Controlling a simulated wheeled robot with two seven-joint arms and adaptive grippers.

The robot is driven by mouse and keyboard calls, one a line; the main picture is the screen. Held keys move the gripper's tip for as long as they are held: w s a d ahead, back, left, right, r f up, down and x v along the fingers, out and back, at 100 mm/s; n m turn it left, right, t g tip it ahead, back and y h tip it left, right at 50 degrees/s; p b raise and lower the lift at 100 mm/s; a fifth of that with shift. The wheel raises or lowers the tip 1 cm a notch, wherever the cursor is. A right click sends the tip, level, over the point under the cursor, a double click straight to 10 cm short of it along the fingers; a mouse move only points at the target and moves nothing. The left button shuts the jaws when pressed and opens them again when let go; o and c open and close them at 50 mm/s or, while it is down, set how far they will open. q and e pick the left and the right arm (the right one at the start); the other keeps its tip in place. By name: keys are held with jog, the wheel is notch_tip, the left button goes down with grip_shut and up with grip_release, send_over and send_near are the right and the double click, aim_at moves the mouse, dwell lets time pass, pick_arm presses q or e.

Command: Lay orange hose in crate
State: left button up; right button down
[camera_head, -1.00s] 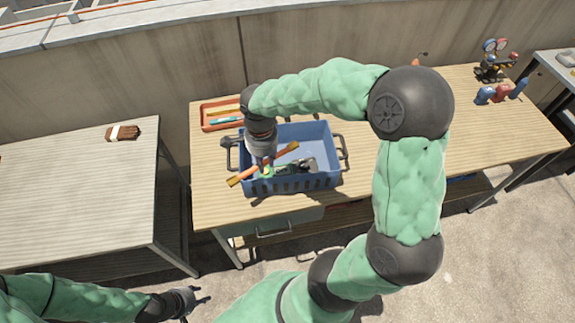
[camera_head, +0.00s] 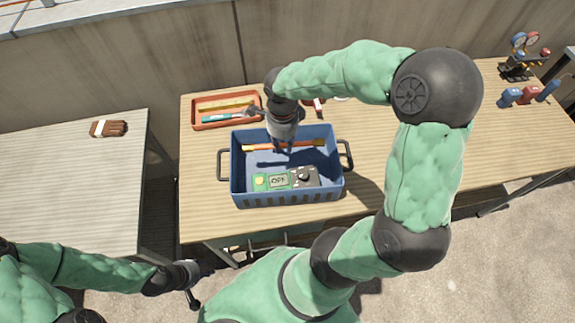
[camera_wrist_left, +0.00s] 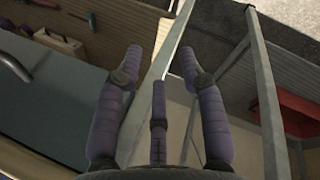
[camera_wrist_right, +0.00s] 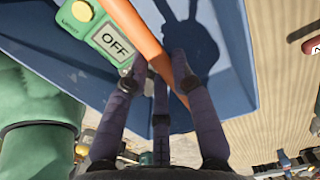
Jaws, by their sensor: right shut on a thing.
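The orange hose (camera_head: 312,143) is a straight, thin length lying left to right along the back of the blue crate (camera_head: 285,199), within its outline. My right gripper (camera_head: 285,147) points down into the crate and is shut on the hose near its middle. In the right wrist view the hose (camera_wrist_right: 150,45) passes between the fingers (camera_wrist_right: 165,72). I cannot tell whether the hose touches the crate floor. A green meter (camera_head: 280,180) reading OFF lies in the front of the crate. My left gripper (camera_head: 195,275) is low at left, its fingers (camera_wrist_left: 160,60) apart and empty.
An orange-red tray (camera_head: 205,124) with tools stands behind the crate's left. Brown gloves (camera_head: 109,128) lie on the left table. A gauge set (camera_head: 523,60) and small bottles (camera_head: 525,96) stand far right. The tabletop right of the crate is clear.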

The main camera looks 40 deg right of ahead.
aim_at(284, 166)
jog(key=shift+w+d+f+b, duration=0.1)
jog(key=shift+f+b, duration=0.05)
jog(key=shift+f, duration=0.25)
jog(key=shift+w+d+f+b, duration=0.1)
jog(key=shift+f+b, duration=0.05)
jog(key=shift+f, duration=0.25)
notch_tip(284, 166, down, 10)
jog(key=b, duration=0.3)
jog(key=shift+r+b, duration=0.1)
jog(key=shift+b, duration=0.25)
jog(key=shift+r, duration=0.1)
jog(key=c, duration=1.1)
grip_release()
jog(key=shift+o, duration=0.2)
notch_tip(284, 166, up, 12)
jog(key=p, duration=0.4)
